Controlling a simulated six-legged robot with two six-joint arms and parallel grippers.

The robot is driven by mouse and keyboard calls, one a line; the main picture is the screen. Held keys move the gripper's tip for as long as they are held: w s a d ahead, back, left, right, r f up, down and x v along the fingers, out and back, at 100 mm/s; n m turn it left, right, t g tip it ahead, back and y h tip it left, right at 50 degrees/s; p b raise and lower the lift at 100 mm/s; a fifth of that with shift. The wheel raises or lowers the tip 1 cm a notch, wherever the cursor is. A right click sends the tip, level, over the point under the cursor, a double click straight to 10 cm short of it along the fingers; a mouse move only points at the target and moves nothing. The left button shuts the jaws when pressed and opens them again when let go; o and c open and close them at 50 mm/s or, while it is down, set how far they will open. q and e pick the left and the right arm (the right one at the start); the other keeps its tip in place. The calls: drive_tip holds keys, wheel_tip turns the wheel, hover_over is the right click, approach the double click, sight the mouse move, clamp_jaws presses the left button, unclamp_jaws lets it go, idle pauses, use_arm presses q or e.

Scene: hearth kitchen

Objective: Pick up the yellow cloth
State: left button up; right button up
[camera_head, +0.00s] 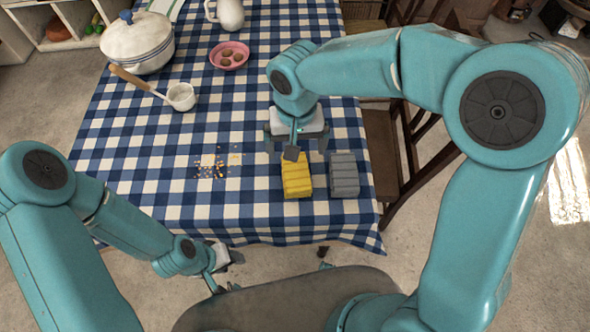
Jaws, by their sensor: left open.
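The yellow cloth (297,179) lies folded near the front right of the checked tablecloth, just left of a grey folded cloth (344,178). My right gripper (296,140) is over the table at the far end of the yellow cloth, its fingers spread apart. It holds nothing that I can see, and I cannot tell whether it touches the cloth. My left gripper (228,270) is open and empty at the table's front edge, low and to the left of the yellow cloth.
Orange crumbs (216,168) lie left of the yellow cloth. Farther back on the table (140,185) are a ladle (181,97), a lidded white pot (138,45), a pink bowl (229,56) and a white jug (229,14). A wooden chair (402,150) stands at the right edge.

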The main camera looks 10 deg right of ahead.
hover_over(295, 172)
wheel_tip(295, 172, down, 6)
drive_tip(key=shift+s+r, duration=0.15)
drive_tip(key=shift+r, duration=0.05)
drive_tip(key=shift+s+f, duration=0.15)
drive_tip(key=shift+f, duration=0.35)
drive_tip(key=f, duration=0.5)
drive_tip(key=shift+w+d, duration=0.1)
drive_tip(key=shift+w, duration=0.1)
drive_tip(key=c, duration=1.1)
